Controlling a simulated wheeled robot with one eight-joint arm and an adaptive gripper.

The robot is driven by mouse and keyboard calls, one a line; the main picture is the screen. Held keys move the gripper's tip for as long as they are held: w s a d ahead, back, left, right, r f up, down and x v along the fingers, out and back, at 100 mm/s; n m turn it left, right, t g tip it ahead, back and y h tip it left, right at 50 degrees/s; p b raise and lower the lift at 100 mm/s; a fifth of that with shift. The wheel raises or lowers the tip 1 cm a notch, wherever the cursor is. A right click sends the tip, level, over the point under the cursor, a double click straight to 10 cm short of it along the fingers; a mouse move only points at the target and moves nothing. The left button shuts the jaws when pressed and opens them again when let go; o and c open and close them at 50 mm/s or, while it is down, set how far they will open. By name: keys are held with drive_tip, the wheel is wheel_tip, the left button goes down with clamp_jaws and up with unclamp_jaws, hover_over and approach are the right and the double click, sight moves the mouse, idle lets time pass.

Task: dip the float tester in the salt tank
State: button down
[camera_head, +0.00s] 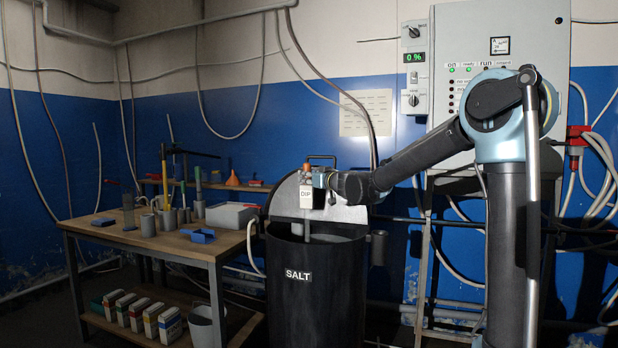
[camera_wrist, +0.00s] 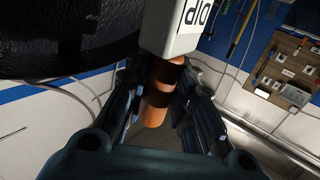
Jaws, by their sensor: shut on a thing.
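The float tester (camera_head: 309,198) is a white piece marked DIP with an orange-brown top. A thin stem below it reaches down toward the mouth of the salt tank. The salt tank (camera_head: 290,318) is a black drum labelled SALT, with its half-round grey lid (camera_head: 345,213) raised at the back. My gripper (camera_head: 318,182) is shut on the tester's top, above the tank mouth. In the wrist view my gripper's fingers (camera_wrist: 161,88) flank the tester's orange handle (camera_wrist: 157,100). The stem's lower end is not clear, so I cannot tell whether it touches the brine.

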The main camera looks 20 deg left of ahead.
sight(308, 208)
drive_tip(key=shift+f, duration=6.4)
